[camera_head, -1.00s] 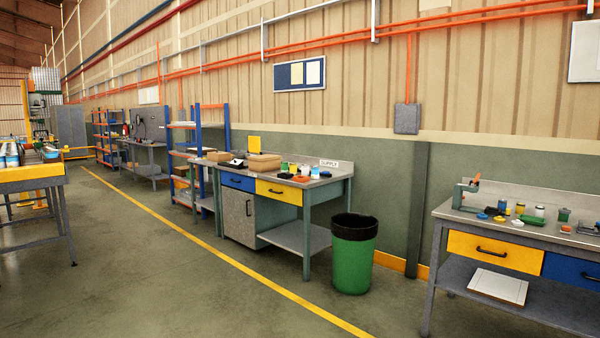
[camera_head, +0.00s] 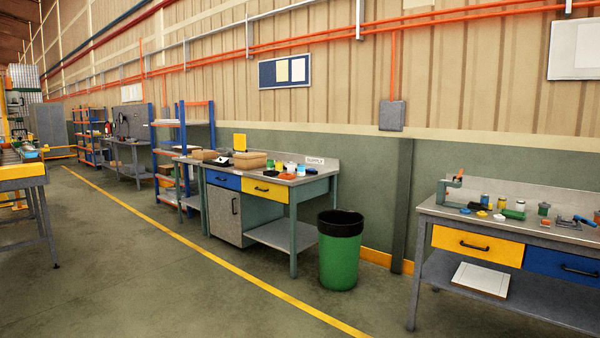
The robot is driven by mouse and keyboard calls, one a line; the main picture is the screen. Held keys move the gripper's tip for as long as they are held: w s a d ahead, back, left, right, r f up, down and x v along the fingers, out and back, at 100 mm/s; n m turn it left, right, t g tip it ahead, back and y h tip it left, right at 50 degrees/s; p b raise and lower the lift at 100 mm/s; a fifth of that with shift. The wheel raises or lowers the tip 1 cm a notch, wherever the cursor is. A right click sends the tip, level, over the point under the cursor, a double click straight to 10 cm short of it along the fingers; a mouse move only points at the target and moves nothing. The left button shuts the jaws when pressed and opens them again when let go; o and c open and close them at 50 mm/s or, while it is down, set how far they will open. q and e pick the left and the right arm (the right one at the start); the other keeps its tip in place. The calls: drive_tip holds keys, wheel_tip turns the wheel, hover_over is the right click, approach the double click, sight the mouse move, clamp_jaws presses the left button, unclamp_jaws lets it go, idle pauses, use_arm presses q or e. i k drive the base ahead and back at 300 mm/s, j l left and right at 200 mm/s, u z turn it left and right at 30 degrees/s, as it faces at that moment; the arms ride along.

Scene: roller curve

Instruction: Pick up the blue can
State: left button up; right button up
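A small light-blue can-like item (camera_head: 301,171) stands on the supply bench (camera_head: 318,177), near its right end. It is too small to tell for certain that it is the blue can. Another small can with a dark, bluish body (camera_head: 484,200) stands on the right workbench (camera_head: 432,208); its exact colour is unclear. A blue item (camera_head: 31,152) sits on the roller conveyor at the left edge, too small to name. Neither of my grippers shows in this view.
A green bin (camera_head: 340,262) with a black liner stands between the supply bench and the right workbench. The roller conveyor (camera_head: 22,171) has a yellow end. Shelves (camera_head: 183,135) stand farther back. The floor (camera_head: 140,270) is clear along the yellow line.

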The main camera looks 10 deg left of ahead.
sight(301, 167)
drive_tip(key=i+j+u, duration=0.15)
drive_tip(key=i, duration=0.2)
drive_tip(key=i+u, duration=0.2)
drive_tip(key=i, duration=0.15)
drive_tip(key=i+j+u, duration=0.2)
drive_tip(key=i, duration=2.8)
drive_tip(key=i+z, duration=0.25)
drive_tip(key=i, duration=0.2)
drive_tip(key=i+j+z, duration=0.2)
drive_tip(key=i, duration=0.2)
drive_tip(key=i+j+z, duration=0.25)
drive_tip(key=i, duration=0.15)
drive_tip(key=i+j+z, duration=0.2)
drive_tip(key=i, duration=0.25)
